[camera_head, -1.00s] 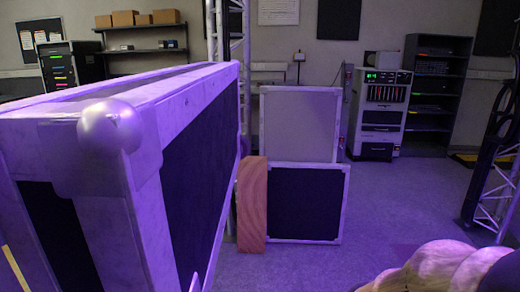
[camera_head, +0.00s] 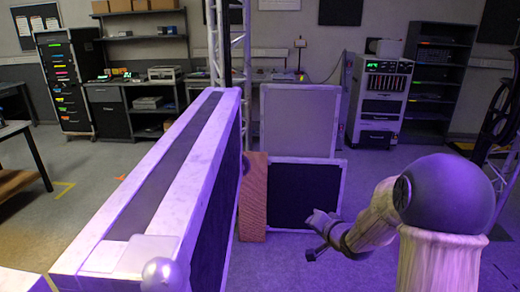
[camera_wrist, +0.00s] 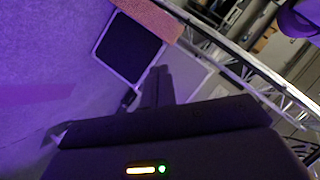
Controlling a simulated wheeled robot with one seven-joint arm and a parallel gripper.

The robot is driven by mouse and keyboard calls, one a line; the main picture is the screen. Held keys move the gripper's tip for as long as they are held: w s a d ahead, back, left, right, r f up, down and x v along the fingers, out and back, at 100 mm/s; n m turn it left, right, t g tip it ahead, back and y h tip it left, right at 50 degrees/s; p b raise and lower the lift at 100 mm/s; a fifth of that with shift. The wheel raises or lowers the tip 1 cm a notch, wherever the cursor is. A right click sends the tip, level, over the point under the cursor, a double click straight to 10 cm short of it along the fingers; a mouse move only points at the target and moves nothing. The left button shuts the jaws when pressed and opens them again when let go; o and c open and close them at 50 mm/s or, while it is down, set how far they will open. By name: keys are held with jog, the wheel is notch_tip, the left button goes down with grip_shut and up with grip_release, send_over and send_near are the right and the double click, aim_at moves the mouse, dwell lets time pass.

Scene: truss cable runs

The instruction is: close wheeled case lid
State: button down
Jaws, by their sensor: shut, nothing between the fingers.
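A case (camera_head: 302,194) with a black front panel and pale edging stands on the floor ahead. A grey pale-edged panel (camera_head: 298,120) stands upright above its back and looks like its raised lid. In the wrist view the black front (camera_wrist: 128,47) and the grey panel (camera_wrist: 188,76) show at a slant. My gripper (camera_head: 320,232) is small in the head view, in front of the case's right side and apparently apart from it. In the wrist view my dark gripper (camera_wrist: 157,86) is shut and empty, pointing toward the case. The case's wheels cannot be made out.
A large pale-edged case (camera_head: 190,165) fills the left foreground. A truss post (camera_head: 222,50) rises behind. An equipment rack (camera_head: 380,100) and dark shelves (camera_head: 438,80) stand back right. Floor right of the case is clear.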

jog(key=w+a+r+m+y+p, duration=0.1)
jog(key=a+r+y+p, duration=0.1)
jog(key=r+y+p, duration=0.1)
jog(key=w+a+r+m+y+p, duration=0.1)
jog(key=w+a+r+y+p, duration=0.1)
jog(key=r, duration=0.6)
jog(key=a+y+p, duration=0.1)
jog(key=y+p, duration=0.1)
jog(key=y, duration=0.1)
jog(key=shift+w+r+m+t+y, duration=0.25)
jog(key=shift+r+m+t+y, duration=0.05)
jog(key=shift+m+t+y, duration=0.1)
jog(key=shift+w, duration=0.1)
jog(key=s+a+p+x, duration=0.2)
jog(key=x, duration=1.1)
jog(key=shift+p, duration=0.3)
